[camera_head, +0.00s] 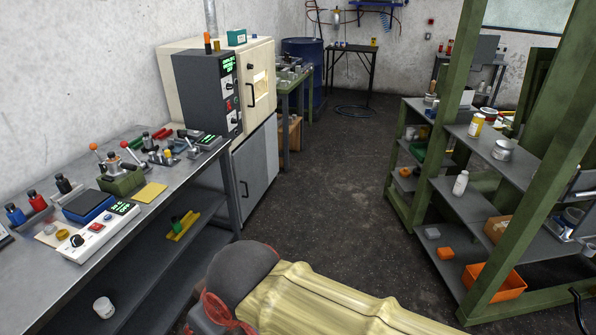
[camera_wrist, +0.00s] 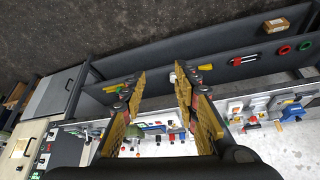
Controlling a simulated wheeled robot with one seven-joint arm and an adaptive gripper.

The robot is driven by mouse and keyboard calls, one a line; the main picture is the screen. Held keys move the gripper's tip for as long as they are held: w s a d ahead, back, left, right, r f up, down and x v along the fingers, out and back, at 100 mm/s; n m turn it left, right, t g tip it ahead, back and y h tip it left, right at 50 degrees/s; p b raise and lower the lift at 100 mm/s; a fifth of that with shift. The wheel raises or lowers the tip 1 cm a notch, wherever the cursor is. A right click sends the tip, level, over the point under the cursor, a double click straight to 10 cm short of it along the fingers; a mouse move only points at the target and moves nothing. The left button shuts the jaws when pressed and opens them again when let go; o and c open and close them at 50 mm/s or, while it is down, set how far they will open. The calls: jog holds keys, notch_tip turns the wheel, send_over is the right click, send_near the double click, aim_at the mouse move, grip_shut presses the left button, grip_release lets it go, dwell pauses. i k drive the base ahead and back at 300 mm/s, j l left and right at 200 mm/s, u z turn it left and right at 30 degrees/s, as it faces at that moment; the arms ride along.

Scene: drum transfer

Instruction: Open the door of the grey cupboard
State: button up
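The grey cupboard (camera_head: 256,172) stands under a cream oven-like cabinet, past the far end of the left workbench. Its flat grey door looks shut, with a dark vertical handle (camera_head: 244,189) near the door's left edge. In the wrist view a grey panel (camera_wrist: 54,98) at the left appears to be the same cupboard. My gripper (camera_wrist: 161,72) is open, with its two yellow-padded fingers apart and nothing between them. It points over the workbench side and is well away from the cupboard. In the head view my arm shows at the bottom, but the fingers are hidden.
The left workbench (camera_head: 152,203) carries levers, tools and a control box, with a lower shelf beneath. The cream cabinet (camera_head: 262,85) has its own handle. A green-framed shelf rack (camera_head: 398,203) stands right. The dark floor (camera_head: 325,180) between is clear.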

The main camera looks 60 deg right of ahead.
aim_at(248, 161)
jog(key=z, duration=1.4)
jog(key=i+u, duration=0.2)
jog(key=i, duration=0.3)
jog(key=i+u, duration=0.2)
jog(key=i, duration=0.3)
jog(key=i+u, duration=0.2)
jog(key=i, duration=0.3)
jog(key=i+l+u, duration=0.25)
jog(key=i, duration=0.25)
jog(key=i+l+u, duration=0.2)
jog(key=i, duration=0.25)
